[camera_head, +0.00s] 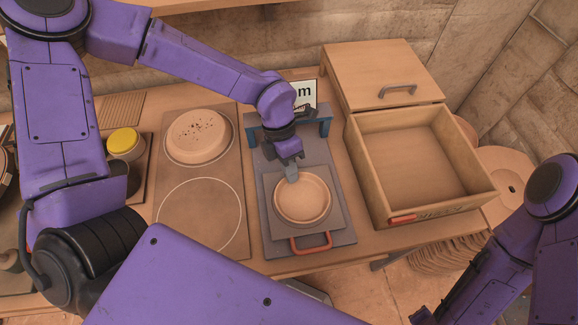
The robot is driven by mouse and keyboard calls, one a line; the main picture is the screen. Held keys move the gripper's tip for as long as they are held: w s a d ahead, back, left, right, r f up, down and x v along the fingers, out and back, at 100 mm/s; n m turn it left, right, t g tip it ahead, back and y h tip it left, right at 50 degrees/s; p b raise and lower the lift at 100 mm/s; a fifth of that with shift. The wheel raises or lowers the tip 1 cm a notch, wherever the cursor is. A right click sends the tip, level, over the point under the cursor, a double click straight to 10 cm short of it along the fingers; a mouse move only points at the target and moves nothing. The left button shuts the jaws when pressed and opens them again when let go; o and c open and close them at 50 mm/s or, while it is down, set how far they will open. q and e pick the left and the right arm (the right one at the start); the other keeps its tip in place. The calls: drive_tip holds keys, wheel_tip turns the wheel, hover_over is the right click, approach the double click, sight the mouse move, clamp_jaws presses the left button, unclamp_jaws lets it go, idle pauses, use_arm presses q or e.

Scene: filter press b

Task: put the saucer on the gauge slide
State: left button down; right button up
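A round, shallow tan saucer (302,203) is over the flat plate of the grey gauge slide (331,222), inside its outline. I cannot tell whether it rests fully on the plate. The gauge slide has a red handle (311,246) at its front and a blue frame at its back. My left gripper (291,174) reaches down from the back, its grey fingertips at the saucer's far rim. The fingers overlap in this view, so their opening and any grip on the rim are unclear. My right arm is at the lower right; its fingertips are not visible.
Left of the slide, a board carries a speckled round cake (198,135) and an empty white-outlined circle (200,217). A yellow-topped piece (123,140) stands further left. Right of the slide are an open, empty wooden drawer (413,165) and a lidded box with a handle (397,90).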

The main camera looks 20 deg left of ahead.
use_arm(q)
drive_tip(key=shift+f, duration=0.15)
drive_tip(key=c, duration=1.3)
unclamp_jaws()
drive_tip(key=b+v, duration=0.1)
drive_tip(key=v, duration=1.1)
drive_tip(key=shift+s+r+b, duration=0.1)
drive_tip(key=shift+r+b, duration=0.15)
drive_tip(key=shift+b, duration=0.1)
